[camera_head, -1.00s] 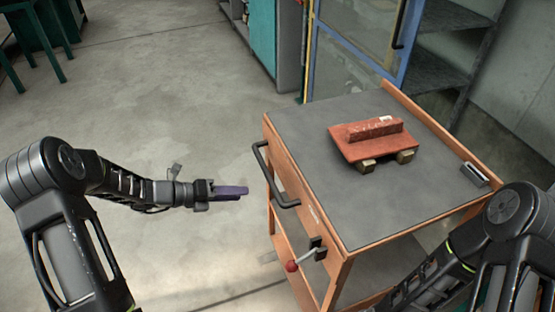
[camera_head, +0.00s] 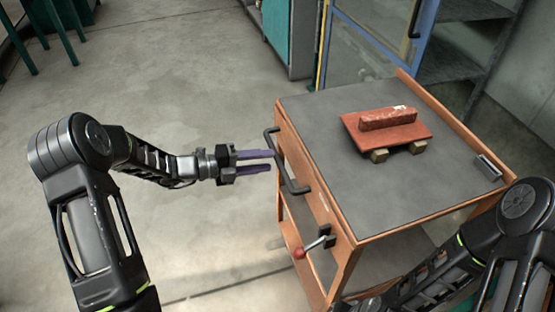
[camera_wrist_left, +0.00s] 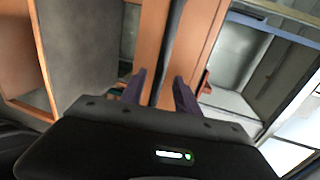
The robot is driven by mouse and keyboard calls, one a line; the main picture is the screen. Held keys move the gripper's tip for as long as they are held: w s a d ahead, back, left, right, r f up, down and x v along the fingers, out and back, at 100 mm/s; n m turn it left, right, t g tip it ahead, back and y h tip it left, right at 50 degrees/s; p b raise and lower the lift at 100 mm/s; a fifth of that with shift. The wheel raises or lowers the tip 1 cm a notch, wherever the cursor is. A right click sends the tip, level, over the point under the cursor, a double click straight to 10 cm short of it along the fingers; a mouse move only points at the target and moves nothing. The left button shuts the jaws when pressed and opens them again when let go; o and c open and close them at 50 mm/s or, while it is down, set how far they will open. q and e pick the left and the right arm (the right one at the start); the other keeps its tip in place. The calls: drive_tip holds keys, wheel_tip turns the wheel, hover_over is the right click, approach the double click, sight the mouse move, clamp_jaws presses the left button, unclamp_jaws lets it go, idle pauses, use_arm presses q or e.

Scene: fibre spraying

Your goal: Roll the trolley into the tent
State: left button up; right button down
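The trolley (camera_head: 310,115) is a wooden cart with a grey top and a lower shelf, standing at the right of the head view. A black bar handle (camera_head: 286,178) is fixed on its left side. My left gripper (camera_head: 271,160) is open, its two purple fingers pointing at the handle with the tips very close to it. In the left wrist view, the dark handle bar (camera_wrist_left: 171,45) shows between and beyond the fingers (camera_wrist_left: 159,85); contact cannot be told. My right arm shows at the lower right, but its gripper is out of view. No tent is clearly recognisable.
A reddish slab with a block (camera_head: 388,130) rests on small wooden blocks on the trolley top. A lever with a red knob (camera_head: 300,252) juts from the trolley's near left side. A blue-framed glass door (camera_head: 375,50) stands behind. The floor (camera_head: 180,80) at left is clear.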

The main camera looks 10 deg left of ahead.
sight(277, 158)
use_arm(q)
drive_tip(key=x, duration=0.4)
drive_tip(key=shift+w+d, duration=0.15)
drive_tip(key=shift+d, duration=0.1)
drive_tip(key=shift+c, duration=0.4)
clamp_jaws()
drive_tip(key=shift+f, duration=0.1)
idle(0.7)
